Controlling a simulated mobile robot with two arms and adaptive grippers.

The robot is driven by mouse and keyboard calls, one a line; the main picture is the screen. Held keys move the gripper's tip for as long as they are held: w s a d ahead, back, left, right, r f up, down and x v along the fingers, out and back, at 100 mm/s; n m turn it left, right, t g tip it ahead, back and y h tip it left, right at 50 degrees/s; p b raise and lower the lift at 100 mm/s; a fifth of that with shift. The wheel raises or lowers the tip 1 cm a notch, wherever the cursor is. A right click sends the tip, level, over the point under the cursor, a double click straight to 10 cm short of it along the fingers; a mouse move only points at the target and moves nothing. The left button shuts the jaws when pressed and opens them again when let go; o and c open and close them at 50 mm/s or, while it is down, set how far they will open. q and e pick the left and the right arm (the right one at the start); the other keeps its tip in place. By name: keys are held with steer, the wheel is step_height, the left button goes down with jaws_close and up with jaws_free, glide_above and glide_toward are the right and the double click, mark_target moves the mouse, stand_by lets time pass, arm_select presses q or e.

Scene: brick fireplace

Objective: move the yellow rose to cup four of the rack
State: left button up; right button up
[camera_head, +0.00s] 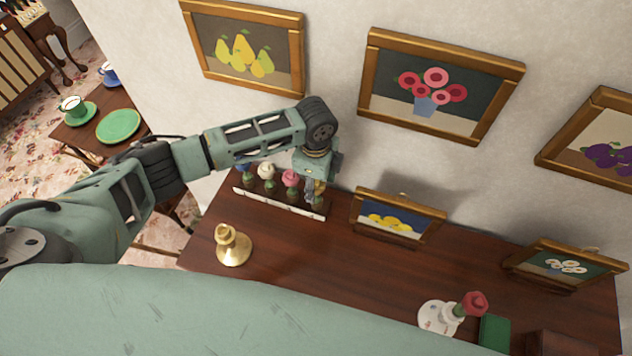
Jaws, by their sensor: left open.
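The rack (272,202) is a long strip with a white front edge on the dark wooden top, near the wall. A blue flower (243,170), a white flower (266,171) and a pink flower (290,178) stand in it from left to right. My left gripper (316,188) points down over the rack's right end. It is open. A small yellowish patch shows at its fingers; I cannot clearly tell whether it is the yellow rose. The gripper largely hides the cup there. My right gripper is not in view.
A brass candlestick (233,246) stands in front of the rack. Small framed pictures stand right of it, one with yellow shapes (397,216) and one with white flowers (565,266). The middle is clear.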

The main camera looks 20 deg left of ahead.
arm_select(q)
steer(key=shift+r, duration=0.25)
step_height(320, 180, up, 12)
steer(key=shift+f, duration=0.2)
steer(key=shift+s+f, duration=0.1)
steer(key=shift+s, duration=0.05)
stand_by(0.5)
